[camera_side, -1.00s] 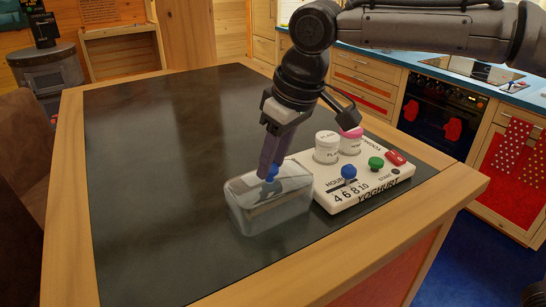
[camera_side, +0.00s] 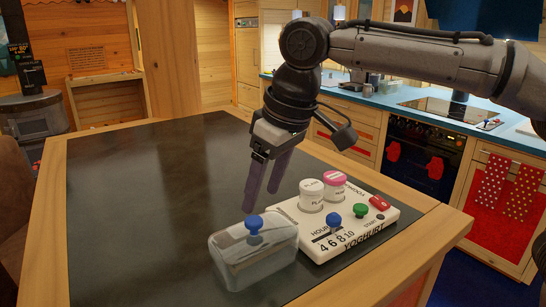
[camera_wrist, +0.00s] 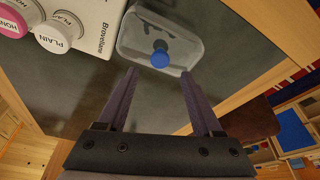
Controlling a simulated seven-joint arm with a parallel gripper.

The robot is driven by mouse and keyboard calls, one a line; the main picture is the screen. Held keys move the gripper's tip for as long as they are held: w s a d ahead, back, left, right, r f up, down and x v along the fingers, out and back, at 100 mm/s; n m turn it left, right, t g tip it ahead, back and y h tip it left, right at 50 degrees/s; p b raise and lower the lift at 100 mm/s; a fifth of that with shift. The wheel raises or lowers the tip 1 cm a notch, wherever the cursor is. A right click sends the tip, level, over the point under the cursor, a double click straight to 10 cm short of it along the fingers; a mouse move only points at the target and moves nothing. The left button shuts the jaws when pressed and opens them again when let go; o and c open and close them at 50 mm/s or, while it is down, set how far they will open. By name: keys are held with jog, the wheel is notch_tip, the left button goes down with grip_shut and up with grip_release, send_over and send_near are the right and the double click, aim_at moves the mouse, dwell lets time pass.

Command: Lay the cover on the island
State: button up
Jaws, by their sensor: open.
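The cover (camera_side: 250,268) is a clear box-like lid with a blue knob (camera_side: 253,225) on top. It sits upright on the dark top of the island (camera_side: 150,200), beside the white yoghurt maker. My gripper (camera_side: 262,200) is open and empty, its two fingers pointing down just above and behind the knob, apart from it. In the wrist view the cover (camera_wrist: 185,48) and its blue knob (camera_wrist: 160,56) lie ahead of the spread fingertips (camera_wrist: 160,73), with nothing between the fingers.
The yoghurt maker (camera_side: 368,232) stands right of the cover, with two jars, a plain one (camera_side: 311,196) and a pink-lidded one (camera_side: 334,183), on its back part. The island's left and back are clear. Its wooden edge (camera_side: 350,285) runs along the front right.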

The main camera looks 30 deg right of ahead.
jog(key=a+v, duration=0.1)
jog(key=v, duration=0.6)
jog(key=s+d+m, duration=0.1)
jog(key=s+d, duration=0.2)
jog(key=d, duration=0.6)
jog(key=s+d+f+m+t+h, duration=0.1)
jog(key=s+d+f+m+t, duration=0.1)
jog(key=s+d+f, duration=1.3)
jog(key=s+f+m, duration=0.1)
jog(key=s+f, duration=0.2)
jog(key=f, duration=0.1)
jog(key=shift+s+d, duration=0.25)
jog(key=shift+s, duration=0.1)
